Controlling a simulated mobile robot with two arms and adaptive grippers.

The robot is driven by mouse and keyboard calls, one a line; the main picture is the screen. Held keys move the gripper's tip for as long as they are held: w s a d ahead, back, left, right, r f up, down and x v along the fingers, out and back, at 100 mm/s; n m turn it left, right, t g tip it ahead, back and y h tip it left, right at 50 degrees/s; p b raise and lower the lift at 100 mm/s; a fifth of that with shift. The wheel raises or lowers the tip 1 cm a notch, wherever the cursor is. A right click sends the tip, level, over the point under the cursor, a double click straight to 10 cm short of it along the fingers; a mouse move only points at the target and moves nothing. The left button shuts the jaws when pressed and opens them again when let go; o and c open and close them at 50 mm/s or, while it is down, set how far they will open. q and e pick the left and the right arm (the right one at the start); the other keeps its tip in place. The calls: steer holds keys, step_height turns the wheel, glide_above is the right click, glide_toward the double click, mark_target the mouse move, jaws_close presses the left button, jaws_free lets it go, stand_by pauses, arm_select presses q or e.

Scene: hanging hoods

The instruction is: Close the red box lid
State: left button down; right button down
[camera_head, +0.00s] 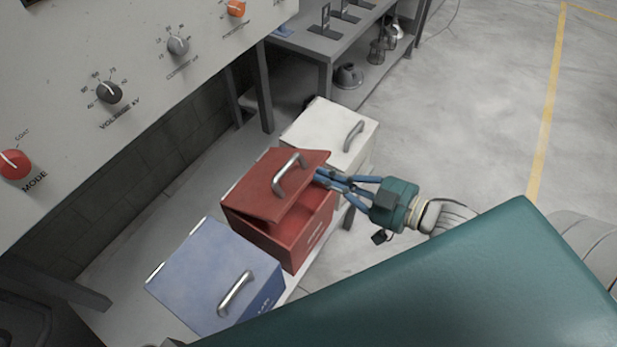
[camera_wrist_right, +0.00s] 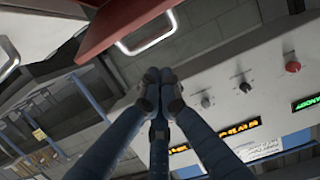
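The red box (camera_head: 305,232) stands in the middle of a row of boxes in the head view. Its red lid (camera_head: 262,192) with a silver handle (camera_head: 290,174) is partly open, tilted up with a dark gap between its edge and the box. The lid (camera_wrist_right: 120,22) also shows at the top of the right wrist view. My right gripper (camera_head: 322,179) is at the lid's raised right edge; contact cannot be told. Its blue fingers converge with tips together (camera_wrist_right: 160,84), and nothing shows between them. My left gripper is not in view.
A closed blue box (camera_head: 210,275) stands in front of the red one and a closed white box (camera_head: 325,130) behind it. A control panel (camera_head: 130,60) with knobs is at upper left. A grey table (camera_head: 318,45) stands at the back. Open floor (camera_head: 470,110) lies right.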

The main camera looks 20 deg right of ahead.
steer(key=p, duration=0.1)
glide_above(309, 181)
steer(key=a, duration=0.2)
steer(key=shift+f, duration=0.45)
steer(key=shift+s+d+f+p, duration=0.15)
steer(key=shift+s+d+f, duration=0.1)
steer(key=shift+f, duration=0.4)
steer(key=shift+s+d+f+p, duration=0.15)
steer(key=shift+s+f, duration=0.1)
steer(key=shift+f, duration=0.35)
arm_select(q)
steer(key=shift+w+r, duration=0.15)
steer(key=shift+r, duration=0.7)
arm_select(e)
steer(key=shift+s+d+f, duration=0.2)
steer(key=shift+s+f, duration=0.2)
steer(key=shift+f, duration=0.25)
